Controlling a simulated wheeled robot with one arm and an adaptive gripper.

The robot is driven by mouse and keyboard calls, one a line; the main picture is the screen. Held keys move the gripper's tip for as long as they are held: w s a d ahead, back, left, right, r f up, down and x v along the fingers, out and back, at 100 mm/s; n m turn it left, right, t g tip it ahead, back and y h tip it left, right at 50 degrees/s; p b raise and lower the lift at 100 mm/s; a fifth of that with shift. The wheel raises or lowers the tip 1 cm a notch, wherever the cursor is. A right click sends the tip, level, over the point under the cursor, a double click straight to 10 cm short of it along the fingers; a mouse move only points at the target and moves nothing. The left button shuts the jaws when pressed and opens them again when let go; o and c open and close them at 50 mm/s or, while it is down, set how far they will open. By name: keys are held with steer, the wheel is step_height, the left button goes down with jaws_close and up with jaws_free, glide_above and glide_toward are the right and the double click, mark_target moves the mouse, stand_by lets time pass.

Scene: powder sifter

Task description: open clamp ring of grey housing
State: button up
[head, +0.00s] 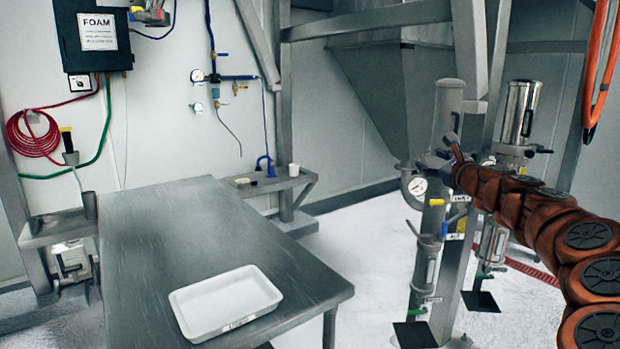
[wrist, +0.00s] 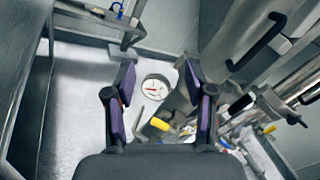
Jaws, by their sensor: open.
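In the head view, a tall grey cylindrical housing (head: 447,108) stands upright right of the table. My arm reaches in from the right, and its end covers the housing's middle, so I cannot make out the clamp ring clearly. In the wrist view, my gripper (wrist: 158,76) is open, with two purple-padded fingers apart and nothing held. A round white gauge (wrist: 155,87) shows between the fingers, and it also shows in the head view (head: 417,185). A grey metal cylinder (wrist: 178,112) lies behind the right finger. I cannot tell whether the fingers touch it.
A metal table (head: 160,240) with a white tray (head: 226,302) fills the left. The floor between table and housing is clear.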

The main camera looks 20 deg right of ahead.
steer(key=a+r+n+g+y+p, duration=0.2)
steer(key=a+n+y, duration=0.5)
steer(key=a, duration=1.2)
steer(key=s+a+n+g+y, duration=0.1)
steer(key=a+n, duration=0.3)
steer(key=a, duration=0.4)
steer(key=s+a+f+n+g+y, duration=0.1)
steer(key=s+a+n+g, duration=0.2)
steer(key=a+n, duration=0.2)
steer(key=shift+s+a+f+y+p, duration=0.2)
steer(key=shift+s+a+y+p, duration=0.1)
steer(key=shift+a, duration=1.35)
